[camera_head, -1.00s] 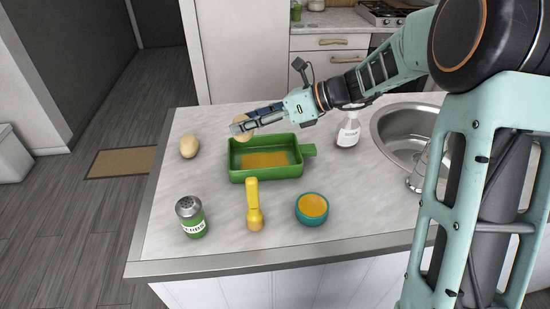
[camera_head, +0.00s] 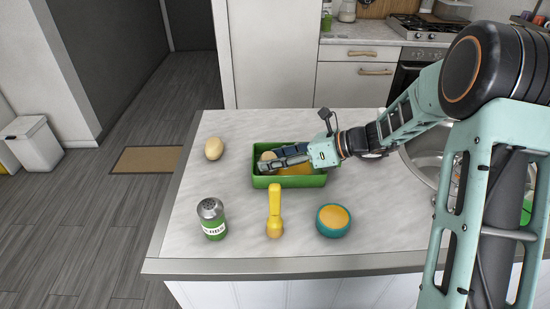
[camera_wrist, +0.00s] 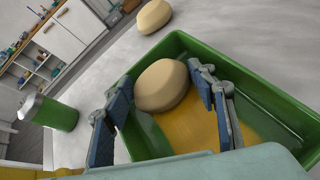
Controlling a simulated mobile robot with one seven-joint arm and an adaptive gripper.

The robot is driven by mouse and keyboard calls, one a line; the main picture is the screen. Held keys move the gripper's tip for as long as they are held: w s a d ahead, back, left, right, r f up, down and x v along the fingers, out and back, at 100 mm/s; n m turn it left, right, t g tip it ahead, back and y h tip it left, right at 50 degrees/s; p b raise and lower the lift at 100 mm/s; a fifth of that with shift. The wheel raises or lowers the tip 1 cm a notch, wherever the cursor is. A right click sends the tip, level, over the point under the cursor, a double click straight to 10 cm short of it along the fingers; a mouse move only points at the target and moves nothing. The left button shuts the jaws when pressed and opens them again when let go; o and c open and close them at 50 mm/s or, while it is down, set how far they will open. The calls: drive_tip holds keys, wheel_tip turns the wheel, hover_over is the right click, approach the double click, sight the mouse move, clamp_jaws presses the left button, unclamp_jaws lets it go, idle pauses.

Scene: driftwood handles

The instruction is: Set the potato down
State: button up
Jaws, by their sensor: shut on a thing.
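A tan potato (camera_head: 267,156) is between the fingertips of my gripper (camera_head: 266,162), which is shut on it. In the wrist view the potato (camera_wrist: 160,86) shows between the two dark blue finger pads, within the outline of the green dish (camera_wrist: 140,146). The green rectangular dish (camera_head: 290,182) lies under my gripper in the head view and has a yellow-orange patch on its floor. I cannot tell whether the potato touches the dish floor. My fingers hide part of it in the head view.
Another tan potato (camera_head: 214,148) lies on the counter left of the dish. A green shaker (camera_head: 212,218), a yellow flashlight-shaped object (camera_head: 275,212) and a teal bowl (camera_head: 333,220) stand in front. A sink (camera_head: 425,160) is at right. The counter's left side is largely clear.

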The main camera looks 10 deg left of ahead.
drive_tip(key=shift+f, duration=0.15)
drive_tip(key=o, duration=1)
drive_tip(key=shift+r, duration=0.2)
drive_tip(key=v, duration=1.2)
